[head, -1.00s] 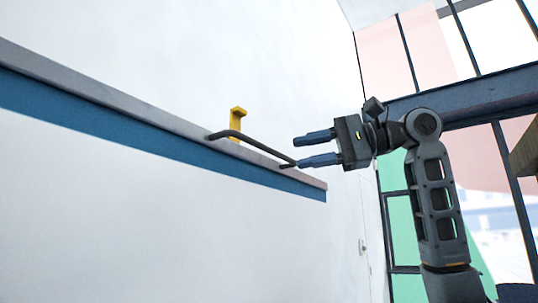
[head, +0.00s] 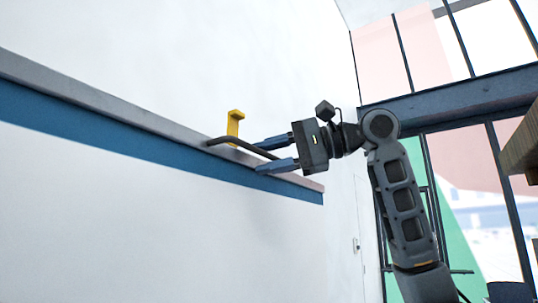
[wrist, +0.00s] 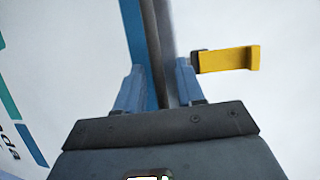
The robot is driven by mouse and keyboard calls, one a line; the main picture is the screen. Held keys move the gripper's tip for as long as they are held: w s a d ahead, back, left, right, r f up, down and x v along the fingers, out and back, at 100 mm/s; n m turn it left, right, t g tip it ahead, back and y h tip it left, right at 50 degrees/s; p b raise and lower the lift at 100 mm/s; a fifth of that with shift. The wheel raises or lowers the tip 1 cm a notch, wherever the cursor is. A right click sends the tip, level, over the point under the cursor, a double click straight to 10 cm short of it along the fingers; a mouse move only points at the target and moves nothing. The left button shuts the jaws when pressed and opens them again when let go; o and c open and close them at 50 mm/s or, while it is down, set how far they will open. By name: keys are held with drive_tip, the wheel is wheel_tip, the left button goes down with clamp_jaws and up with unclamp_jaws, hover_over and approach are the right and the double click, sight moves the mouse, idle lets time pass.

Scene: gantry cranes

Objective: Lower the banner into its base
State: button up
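A dark bent bar (head: 232,141), like a lever, sticks out along the grey-topped ledge on the white wall. A yellow bracket (head: 235,122) stands beside it on the ledge. My gripper (head: 262,156) is open at the bar's free end, its two blue fingers spread above and below it in the head view. In the wrist view the bar (wrist: 152,45) runs between the fingers (wrist: 158,82), with gaps visible. The yellow bracket (wrist: 230,60) is just right of the right finger. I cannot identify the banner or its base in either view.
The ledge with its blue band (head: 160,157) runs along the wall at left. White surface with teal and blue marks and lettering (wrist: 12,110) shows at the wrist view's left edge. A dark beam (head: 455,100) and windows are at right. A brown block (head: 522,145) is at the far right.

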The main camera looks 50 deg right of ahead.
drive_tip(key=shift+c, duration=0.2)
clamp_jaws()
idle(0.4)
